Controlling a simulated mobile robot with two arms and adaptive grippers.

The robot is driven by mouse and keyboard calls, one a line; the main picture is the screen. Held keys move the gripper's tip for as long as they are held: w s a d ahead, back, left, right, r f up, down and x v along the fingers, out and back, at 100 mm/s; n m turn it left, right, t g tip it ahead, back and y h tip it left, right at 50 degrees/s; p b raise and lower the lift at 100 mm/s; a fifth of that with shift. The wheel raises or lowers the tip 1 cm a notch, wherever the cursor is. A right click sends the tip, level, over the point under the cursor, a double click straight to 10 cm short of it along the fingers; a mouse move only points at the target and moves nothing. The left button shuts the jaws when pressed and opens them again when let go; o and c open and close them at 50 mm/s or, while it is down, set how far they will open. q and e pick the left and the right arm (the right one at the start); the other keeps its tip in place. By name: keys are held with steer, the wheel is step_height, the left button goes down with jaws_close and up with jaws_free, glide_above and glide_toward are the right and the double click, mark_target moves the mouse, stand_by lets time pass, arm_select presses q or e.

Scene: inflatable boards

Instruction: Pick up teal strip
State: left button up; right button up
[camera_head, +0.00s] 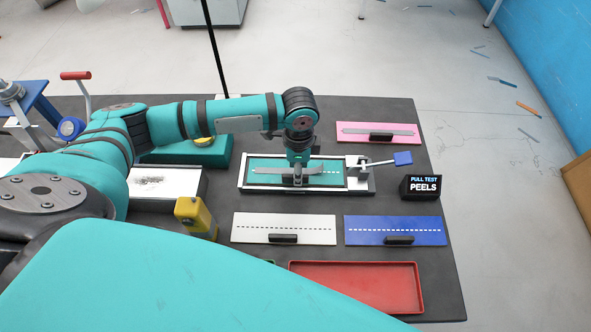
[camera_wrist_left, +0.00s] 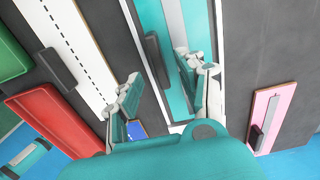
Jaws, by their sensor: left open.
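A teal board (camera_head: 330,180) lies in a white-and-metal fixture (camera_head: 243,180) at the table's middle. The strip also shows on the teal board in the left wrist view (camera_wrist_left: 174,18). A small dark block (camera_wrist_left: 156,58) sits along the board's edge there. My left gripper (camera_head: 297,180) points down over the board. In the left wrist view my gripper (camera_wrist_left: 158,66) is open, its fingers on either side of the block. I cannot tell whether they touch anything. My right gripper is not visible.
A lever with a blue handle (camera_head: 403,158) stands at the fixture's right end, beside a black "PULL TEST PEELS" box (camera_head: 421,188). Pink (camera_head: 350,140), white (camera_head: 245,222) and blue (camera_head: 440,236) boards surround it. A red tray (camera_head: 355,285) lies in front.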

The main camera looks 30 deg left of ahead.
arm_select(q)
steer(key=shift+f, duration=1.25)
jaws_close()
